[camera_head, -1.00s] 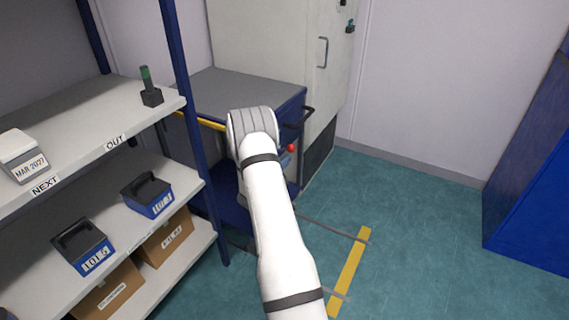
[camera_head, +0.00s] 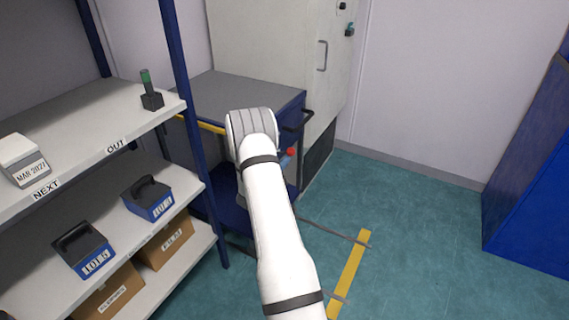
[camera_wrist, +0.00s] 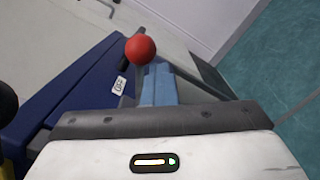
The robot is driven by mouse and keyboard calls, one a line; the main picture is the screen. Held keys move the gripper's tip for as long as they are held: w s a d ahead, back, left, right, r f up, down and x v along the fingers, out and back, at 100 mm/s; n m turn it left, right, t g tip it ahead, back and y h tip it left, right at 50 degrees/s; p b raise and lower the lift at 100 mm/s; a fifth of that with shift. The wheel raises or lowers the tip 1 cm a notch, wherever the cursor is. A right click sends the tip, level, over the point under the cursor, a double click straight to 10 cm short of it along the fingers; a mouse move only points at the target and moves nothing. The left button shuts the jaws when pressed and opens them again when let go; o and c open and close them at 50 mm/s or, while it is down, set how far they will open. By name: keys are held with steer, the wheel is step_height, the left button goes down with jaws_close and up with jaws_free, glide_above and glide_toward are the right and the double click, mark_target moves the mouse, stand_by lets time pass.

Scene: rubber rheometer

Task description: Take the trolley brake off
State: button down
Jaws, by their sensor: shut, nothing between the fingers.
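The trolley (camera_head: 245,92) is blue with a grey top and stands against the tall pale cabinet. Its brake lever has a round red knob (camera_head: 291,152) on the trolley's right side. The red knob (camera_wrist: 140,49) also shows in the wrist view, just past the tips of my gripper (camera_wrist: 158,72). My gripper's pale blue fingers are shut and empty, close below the knob. I cannot tell whether they touch it. A small white label (camera_wrist: 119,86) sits left of the lever; its text is too small to read. My arm hides part of the trolley front.
A shelf rack (camera_head: 75,125) with blue lot boxes stands at the left. A black trolley handle (camera_head: 299,120) sticks out near the knob. The pale cabinet (camera_head: 270,40) is behind. A blue unit (camera_head: 530,180) stands at the right. The green floor between is clear, with a yellow marking (camera_head: 350,272).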

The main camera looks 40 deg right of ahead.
steer(key=s+a+f+b, duration=0.1)
steer(key=s+a+f, duration=0.2)
steer(key=a, duration=0.7)
steer(key=shift+s+a+f, duration=0.15)
steer(key=shift+f, duration=0.55)
